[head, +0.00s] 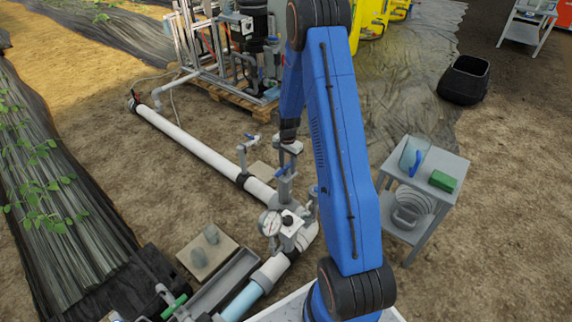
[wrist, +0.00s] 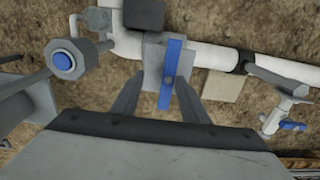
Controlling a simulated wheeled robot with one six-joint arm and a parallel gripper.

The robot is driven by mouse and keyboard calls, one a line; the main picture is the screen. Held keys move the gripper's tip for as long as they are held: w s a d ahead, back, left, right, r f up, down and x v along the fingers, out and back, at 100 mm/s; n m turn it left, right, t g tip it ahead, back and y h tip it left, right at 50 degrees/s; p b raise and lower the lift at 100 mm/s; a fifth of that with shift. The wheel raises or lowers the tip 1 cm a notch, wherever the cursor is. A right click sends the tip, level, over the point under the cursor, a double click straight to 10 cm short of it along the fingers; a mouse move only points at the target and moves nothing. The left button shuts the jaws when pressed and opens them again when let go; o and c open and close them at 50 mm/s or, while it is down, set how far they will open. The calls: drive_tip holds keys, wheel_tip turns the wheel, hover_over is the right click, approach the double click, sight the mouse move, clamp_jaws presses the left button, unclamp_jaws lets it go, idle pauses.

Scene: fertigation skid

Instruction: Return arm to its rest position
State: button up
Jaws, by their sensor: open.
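My blue arm rises through the middle of the head view and bends down toward the white pipe. My gripper (head: 287,158) hangs just above a grey valve with a blue lever (head: 284,171). In the wrist view, the gripper's two fingers (wrist: 160,98) are open and apart. The blue lever (wrist: 169,72) shows in the gap between them, running along the view's vertical. Nothing appears clamped; whether a finger touches the lever I cannot tell.
A pressure gauge (head: 270,222) stands on the white pipe (head: 190,145) beside the valve. Another blue-handled tap (head: 251,138) is farther along. A grey side table (head: 452,163) stands right of my arm. A pump skid (head: 245,65) is behind. Bare soil lies left of the pipe.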

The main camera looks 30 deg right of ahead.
drive_tip(key=shift+a+r, duration=0.1)
drive_tip(key=shift+a, duration=0.05)
drive_tip(key=shift+a+r, duration=0.1)
drive_tip(key=shift+r, duration=0.15)
drive_tip(key=s+a+r+n+t, duration=0.15)
drive_tip(key=s+a+r, duration=0.25)
drive_tip(key=r, duration=0.5)
drive_tip(key=s+a+r+n, duration=0.3)
drive_tip(key=s+r, duration=0.1)
drive_tip(key=r, duration=0.6)
drive_tip(key=s+a+r+n+t, duration=0.15)
drive_tip(key=s+a+r, duration=0.25)
drive_tip(key=r, duration=0.5)
drive_tip(key=s+a+r+n, duration=0.2)
drive_tip(key=s+r, duration=0.1)
drive_tip(key=s, duration=0.5)
drive_tip(key=s+a+r+n+t, duration=0.1)
drive_tip(key=s+a+r+n, duration=0.2)
drive_tip(key=s, duration=0.6)
drive_tip(key=s+a+r+n, duration=0.2)
drive_tip(key=s+r, duration=0.3)
drive_tip(key=s, duration=0.4)
drive_tip(key=shift+a+n+t, duration=0.3)
drive_tip(key=shift+a+n, duration=0.05)
drive_tip(key=shift+n, duration=0.05)
drive_tip(key=shift+s+r, duration=0.1)
drive_tip(key=shift+s, duration=0.3)
drive_tip(key=shift+c, duration=0.8)
